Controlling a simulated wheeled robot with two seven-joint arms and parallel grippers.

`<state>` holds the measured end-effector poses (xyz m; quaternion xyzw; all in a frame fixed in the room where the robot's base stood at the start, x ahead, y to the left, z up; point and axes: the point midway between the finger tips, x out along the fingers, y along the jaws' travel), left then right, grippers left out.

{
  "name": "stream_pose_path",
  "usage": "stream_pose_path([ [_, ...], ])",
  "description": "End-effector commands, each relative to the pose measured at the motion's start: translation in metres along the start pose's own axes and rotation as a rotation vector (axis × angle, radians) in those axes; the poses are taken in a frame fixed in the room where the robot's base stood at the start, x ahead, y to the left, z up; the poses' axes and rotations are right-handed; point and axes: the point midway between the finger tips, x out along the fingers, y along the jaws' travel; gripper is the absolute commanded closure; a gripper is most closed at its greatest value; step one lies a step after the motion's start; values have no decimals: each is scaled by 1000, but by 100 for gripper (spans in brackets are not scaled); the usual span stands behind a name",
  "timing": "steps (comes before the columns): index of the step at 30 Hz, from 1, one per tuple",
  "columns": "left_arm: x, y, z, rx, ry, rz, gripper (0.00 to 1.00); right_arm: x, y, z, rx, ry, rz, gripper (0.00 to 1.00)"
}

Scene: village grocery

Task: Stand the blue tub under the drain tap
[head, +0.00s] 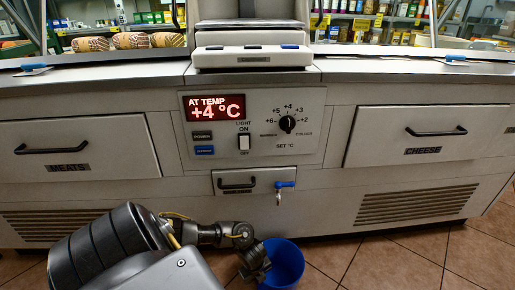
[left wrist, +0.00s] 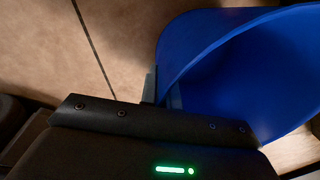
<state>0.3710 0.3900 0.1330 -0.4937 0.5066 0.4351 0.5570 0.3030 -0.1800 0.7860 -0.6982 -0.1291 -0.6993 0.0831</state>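The blue tub (head: 289,262) is low in front of the counter, its open top showing. In the head view it appears below the drain tap (head: 279,197), which has a blue handle and sits right of a small drawer. My left gripper (head: 262,268) is at the tub's left side. In the left wrist view the tub (left wrist: 220,40) fills the upper right, and the gripper's fingers (left wrist: 162,92) pinch its wall at the rim. I cannot tell whether the tub's base touches the floor. My right gripper is not in view.
The counter front (head: 320,200) stands close behind the tub, with a small handled drawer (head: 238,182), a MEATS drawer (head: 75,148) and a CHEESE drawer (head: 410,132). Tiled floor (head: 400,262) is clear to the right of the tub.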

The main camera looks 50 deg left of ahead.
Motion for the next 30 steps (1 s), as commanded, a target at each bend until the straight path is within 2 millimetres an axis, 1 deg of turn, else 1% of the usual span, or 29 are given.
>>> stream_pose_path([
  [1, 1, 0, 0, 0, 0, -1, 100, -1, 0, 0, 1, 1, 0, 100],
  [6, 1, 0, 0, 0, 0, 0, 77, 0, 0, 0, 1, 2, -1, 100],
  [7, 1, 0, 0, 0, 0, 0, 75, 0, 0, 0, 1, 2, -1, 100],
  [14, 1, 0, 0, 0, 0, 0, 75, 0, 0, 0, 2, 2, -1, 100],
  [17, -4, 0, 0, 0, 0, -1, 75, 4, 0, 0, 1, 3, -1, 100],
  [19, -13, -1, 0, 0, -1, -1, 75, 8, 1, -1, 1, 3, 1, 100],
  [21, -26, -1, 1, 2, -1, 0, 75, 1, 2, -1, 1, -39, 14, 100],
  [27, -71, -1, 1, 2, -2, -2, 75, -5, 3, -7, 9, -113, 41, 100],
  [30, -90, -1, 0, 1, 0, -2, 75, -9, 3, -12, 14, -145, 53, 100],
])
